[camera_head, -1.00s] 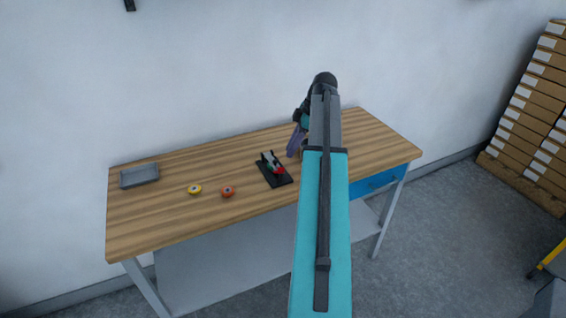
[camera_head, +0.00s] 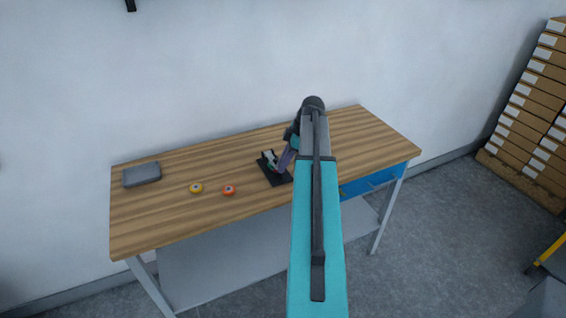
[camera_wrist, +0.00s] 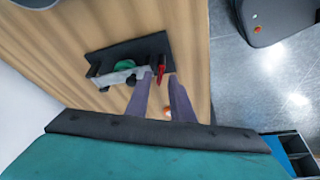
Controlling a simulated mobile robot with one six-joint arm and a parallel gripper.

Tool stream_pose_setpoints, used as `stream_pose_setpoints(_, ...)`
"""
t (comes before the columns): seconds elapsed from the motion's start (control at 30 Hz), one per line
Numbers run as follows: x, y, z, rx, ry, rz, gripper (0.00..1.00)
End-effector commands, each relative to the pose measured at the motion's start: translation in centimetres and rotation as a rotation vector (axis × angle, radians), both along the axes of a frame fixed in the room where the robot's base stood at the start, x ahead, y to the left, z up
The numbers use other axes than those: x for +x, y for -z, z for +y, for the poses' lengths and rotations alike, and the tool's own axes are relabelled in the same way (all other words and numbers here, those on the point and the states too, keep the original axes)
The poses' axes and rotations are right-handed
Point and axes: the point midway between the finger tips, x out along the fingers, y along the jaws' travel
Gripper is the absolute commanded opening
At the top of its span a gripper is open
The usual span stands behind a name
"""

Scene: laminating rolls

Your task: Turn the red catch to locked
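The red catch (camera_wrist: 161,68) sits at one end of a small device with a black base (camera_wrist: 152,46), a grey bar (camera_wrist: 118,76) and a green roll-like part (camera_wrist: 125,64). My gripper (camera_wrist: 162,78) is open, with its two purple fingers apart and the tips close to the red catch, one on either side in the wrist view. I cannot tell whether they touch it. In the head view the device's black base (camera_head: 268,174) stands on the table and my gripper (camera_head: 284,160) hides the catch.
The wooden table (camera_head: 170,215) also holds a yellow roll (camera_head: 196,188), an orange roll (camera_head: 229,190) and a grey tray (camera_head: 142,174) at the left. A blue drawer (camera_head: 370,181) is under the right end. Stacked boxes (camera_head: 530,115) stand far right. The table's left front is clear.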

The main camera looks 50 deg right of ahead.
Motion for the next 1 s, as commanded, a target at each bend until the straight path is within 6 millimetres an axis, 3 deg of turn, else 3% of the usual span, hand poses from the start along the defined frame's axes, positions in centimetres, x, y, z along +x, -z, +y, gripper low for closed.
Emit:
stream_pose_setpoints(0.23,-0.01,0.04,0.00,0.000,0.000,0.000,0.19)
stream_pose_setpoints(0.37,-0.01,0.02,-0.01,0.000,0.000,0.000,0.00)
stream_pose_setpoints(1.0,-0.17,0.18,0.15,-0.001,0.104,-0.001,0.00)
